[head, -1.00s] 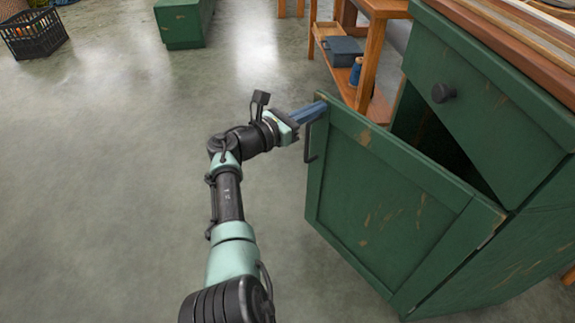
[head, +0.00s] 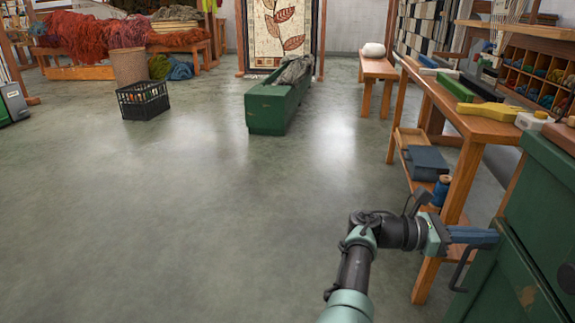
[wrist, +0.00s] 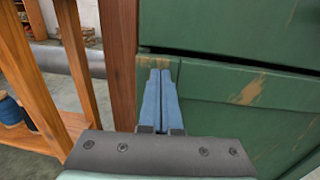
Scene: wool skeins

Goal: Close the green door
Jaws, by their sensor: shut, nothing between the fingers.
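The green door (head: 510,285) is on the cabinet at the lower right of the head view, partly cut off by the frame. Its dark handle (head: 462,270) is at its left edge. The door's upper part, with worn patches, also fills the right of the wrist view (wrist: 225,88). A dark gap runs along its top, below the drawer. I cannot tell whether the door is fully shut. My gripper (head: 495,237) is shut and empty, its blue fingers at the door's upper free corner, above the handle. The fingertips (wrist: 160,72) overlap the door; contact is not clear.
A wooden workbench (head: 470,122) with tools and a lower shelf stands just beyond the cabinet, close to my gripper. A drawer knob (head: 567,278) sticks out above the door. A green chest (head: 268,112) and a black crate (head: 142,100) stand farther off. The floor at left is clear.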

